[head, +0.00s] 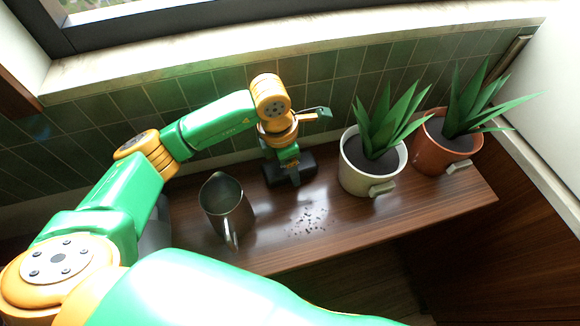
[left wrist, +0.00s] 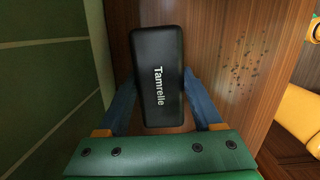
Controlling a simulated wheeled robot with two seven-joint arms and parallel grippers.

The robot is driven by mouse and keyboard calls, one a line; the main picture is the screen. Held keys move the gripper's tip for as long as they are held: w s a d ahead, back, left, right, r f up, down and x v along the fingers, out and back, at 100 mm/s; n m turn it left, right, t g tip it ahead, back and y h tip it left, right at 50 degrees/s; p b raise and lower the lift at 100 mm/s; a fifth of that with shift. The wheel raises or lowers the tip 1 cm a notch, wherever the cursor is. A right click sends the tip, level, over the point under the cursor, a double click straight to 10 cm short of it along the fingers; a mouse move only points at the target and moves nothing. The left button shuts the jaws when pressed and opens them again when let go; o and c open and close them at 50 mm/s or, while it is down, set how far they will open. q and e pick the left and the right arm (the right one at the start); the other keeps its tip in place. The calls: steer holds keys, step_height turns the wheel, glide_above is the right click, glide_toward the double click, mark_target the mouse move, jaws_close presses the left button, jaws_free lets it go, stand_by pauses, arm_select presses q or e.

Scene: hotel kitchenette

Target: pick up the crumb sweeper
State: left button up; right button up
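The crumb sweeper (head: 308,166) is a black block near the tiled back wall on the brown wooden counter. In the left wrist view the sweeper (left wrist: 157,45) shows the lettering "Tamrelle" on its top. My left gripper (head: 292,172) points down over it from above. In the left wrist view the blue fingers of the left gripper (left wrist: 160,92) are spread, one on each long side of the sweeper. I cannot tell whether they touch it. The sweeper appears to rest on the counter.
A dark metal pitcher (head: 227,207) stands left of the sweeper. A white pot (head: 362,177) and a terracotta pot (head: 440,158), both with spiky plants, stand to the right. Crumbs (head: 309,222) lie on the counter (head: 275,258) in front. Tiled wall (head: 345,88) closes the back.

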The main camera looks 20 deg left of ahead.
arm_select(q)
steer(key=c, duration=0.5)
steer(key=shift+w+r, duration=0.1)
steer(key=shift+r, duration=0.05)
step_height(320, 180, up, 2)
steer(key=shift+r+b, duration=0.2)
steer(key=shift+b, duration=0.8)
steer(key=s+d+r+b, duration=0.1)
steer(key=s+d+r, duration=0.3)
steer(key=s+r, duration=0.6)
steer(key=s, duration=0.3)
steer(key=shift+s+d+r+b, duration=0.2)
steer(key=shift+b, duration=0.1)
